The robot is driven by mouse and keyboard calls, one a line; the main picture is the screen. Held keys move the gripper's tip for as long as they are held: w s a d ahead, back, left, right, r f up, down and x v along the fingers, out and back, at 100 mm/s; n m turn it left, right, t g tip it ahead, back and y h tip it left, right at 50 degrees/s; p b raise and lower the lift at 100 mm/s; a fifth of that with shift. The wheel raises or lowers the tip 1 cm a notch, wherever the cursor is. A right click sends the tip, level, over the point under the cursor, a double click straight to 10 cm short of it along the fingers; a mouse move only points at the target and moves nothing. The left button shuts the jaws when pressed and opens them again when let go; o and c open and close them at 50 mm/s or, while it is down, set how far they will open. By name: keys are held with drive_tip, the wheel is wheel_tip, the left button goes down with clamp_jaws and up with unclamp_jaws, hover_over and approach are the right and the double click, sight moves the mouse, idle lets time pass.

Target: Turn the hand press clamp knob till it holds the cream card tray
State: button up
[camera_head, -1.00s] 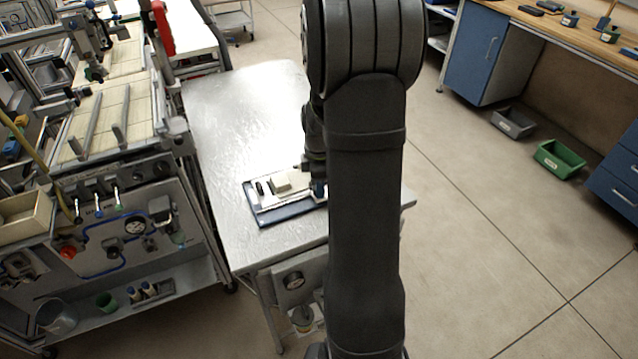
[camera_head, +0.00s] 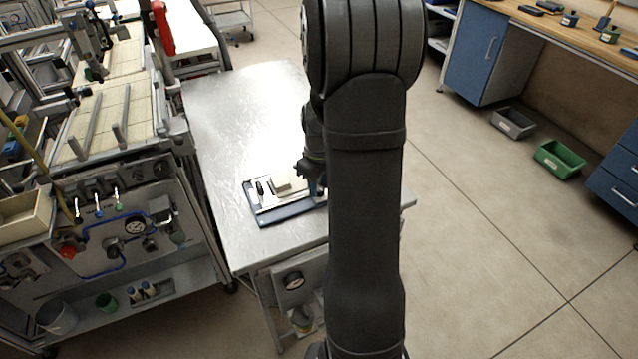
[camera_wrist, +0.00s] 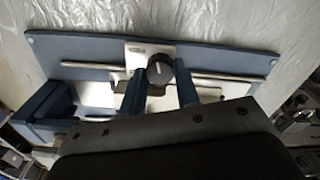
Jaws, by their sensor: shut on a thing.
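The hand press has a blue base (camera_head: 292,213) lying on the metal table, with a pale plate and a cream block-like piece (camera_head: 289,185), which I take to be the card tray, on top. In the wrist view the blue base (camera_wrist: 95,50) carries silver rails and a round dark knob (camera_wrist: 158,72) with a white mark. My gripper (camera_wrist: 162,78) has its two blue fingers on either side of the knob, shut on it. A pale surface below is partly covered by the fingers and gripper body. The tray's contact with the clamp is hidden.
The metal table (camera_head: 225,110) is bare around the press. A pneumatic panel bench (camera_head: 120,240) stands close on the left. Grey (camera_head: 513,122) and green (camera_head: 560,158) bins lie on the floor at right. My arm hides the press's right side in the head view.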

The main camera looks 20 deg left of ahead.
drive_tip(key=m, duration=1)
drive_tip(key=shift+m, duration=0.3)
idle(0.4)
drive_tip(key=o, duration=0.7)
wheel_tip(320, 180, up, 18)
drive_tip(key=shift+f, duration=0.25)
drive_tip(key=shift+r, duration=0.15)
wheel_tip(320, 180, up, 8)
idle(1.3)
